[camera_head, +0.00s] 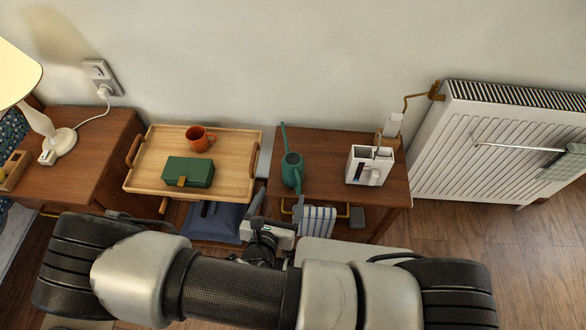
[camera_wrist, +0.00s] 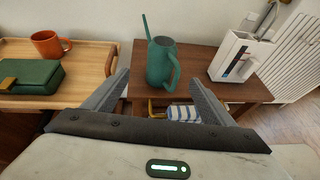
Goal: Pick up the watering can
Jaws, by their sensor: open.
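The green watering can (camera_head: 292,170) stands upright on the small wooden table (camera_head: 329,208), near its left side, with its thin spout pointing up toward the wall. In the wrist view the watering can (camera_wrist: 160,62) is ahead, between the lines of my two fingers, with its handle at its right side. My gripper (camera_wrist: 160,92) is open and empty, short of the can and not touching it. In the head view my arm hides part of the area in front of the table, and the gripper (camera_head: 276,228) shows only partly.
Left of the can is a wooden tray (camera_head: 142,186) with an orange mug (camera_head: 199,138) and a green box (camera_head: 188,172). Right of it stands a white container (camera_head: 369,165). A striped cloth (camera_head: 318,222) lies below the tabletop. A radiator (camera_head: 512,145) is at the right.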

